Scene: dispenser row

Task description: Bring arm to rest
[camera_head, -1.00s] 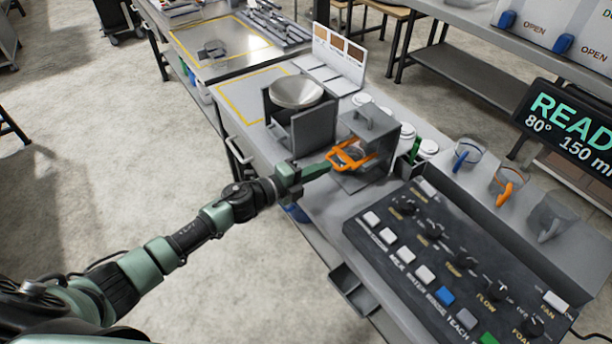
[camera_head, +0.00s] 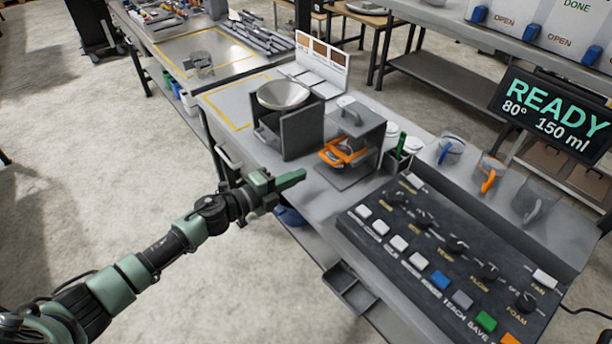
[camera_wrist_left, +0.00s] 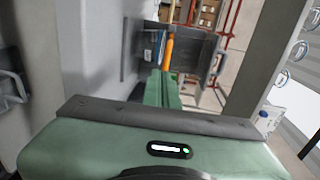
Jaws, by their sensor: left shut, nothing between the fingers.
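My left gripper (camera_head: 290,179) is shut and empty. In the head view it is over the near edge of the counter, apart from the grey dispenser (camera_head: 362,128) and to its left. The orange-handled item (camera_head: 345,152) sits in the dispenser's opening. In the left wrist view my green fingers (camera_wrist_left: 162,92) lie together, and an orange handle (camera_wrist_left: 168,52) shows beyond their tips. My left arm reaches in from the lower left. My right gripper is not in view.
A button panel (camera_head: 440,255) lies on the counter to the right. A round pan (camera_head: 284,95) sits on a dark stand behind the gripper. Jugs with blue (camera_head: 447,153) and orange (camera_head: 488,181) handles stand at the right. Open floor (camera_head: 110,170) lies left of the counter.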

